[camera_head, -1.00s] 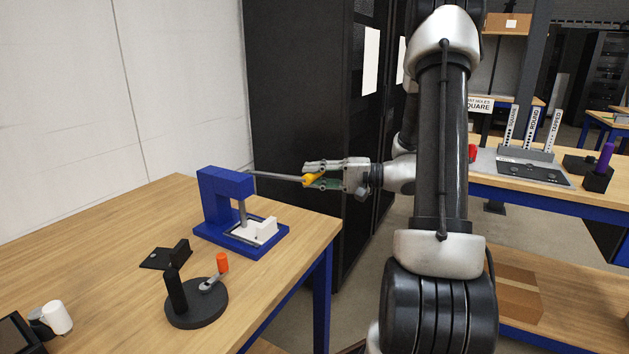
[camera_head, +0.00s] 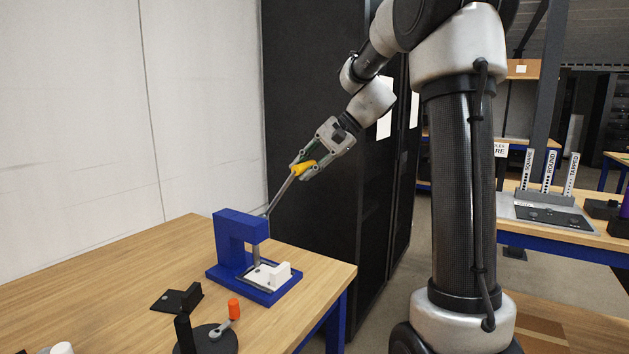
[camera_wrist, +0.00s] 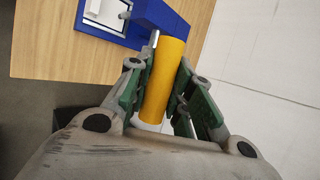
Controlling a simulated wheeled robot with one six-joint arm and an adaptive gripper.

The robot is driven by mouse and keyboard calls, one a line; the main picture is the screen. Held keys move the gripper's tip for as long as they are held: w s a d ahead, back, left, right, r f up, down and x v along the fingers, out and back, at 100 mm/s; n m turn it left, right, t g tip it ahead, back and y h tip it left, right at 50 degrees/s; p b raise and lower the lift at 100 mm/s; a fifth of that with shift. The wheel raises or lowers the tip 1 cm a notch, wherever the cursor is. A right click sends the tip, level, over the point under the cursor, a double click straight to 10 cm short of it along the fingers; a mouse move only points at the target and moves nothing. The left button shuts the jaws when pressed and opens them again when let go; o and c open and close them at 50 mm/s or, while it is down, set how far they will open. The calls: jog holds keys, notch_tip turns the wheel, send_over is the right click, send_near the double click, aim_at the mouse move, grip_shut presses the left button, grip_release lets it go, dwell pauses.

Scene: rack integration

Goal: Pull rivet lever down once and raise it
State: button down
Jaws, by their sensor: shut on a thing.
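The blue rivet press (camera_head: 238,230) stands on the wooden table, with a grey ram above a white block (camera_head: 281,272) on its base. Its grey lever (camera_head: 280,194) slants up to the right from the press head and ends in a yellow handle (camera_head: 305,167). My gripper (camera_head: 303,170) is shut on the yellow handle, above and to the right of the press. In the wrist view the yellow handle (camera_wrist: 165,80) lies between the green finger pads, and part of the blue press (camera_wrist: 160,20) shows beyond it.
A round black fixture (camera_head: 215,340) with an orange-knobbed crank (camera_head: 234,308) and a small black bracket (camera_head: 180,298) stand in front of the press. A black cabinet (camera_head: 330,130) rises behind the table. Another bench (camera_head: 560,240) is at the right.

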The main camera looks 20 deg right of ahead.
jog(key=shift+w+a+r, duration=0.55)
jog(key=shift+w+r, duration=0.15)
jog(key=shift+w, duration=0.2)
jog(key=c, duration=1.3)
grip_release()
jog(key=shift+a, duration=0.1)
jog(key=shift+o, duration=0.2)
jog(key=v, duration=1.2)
jog(key=shift+w, duration=0.1)
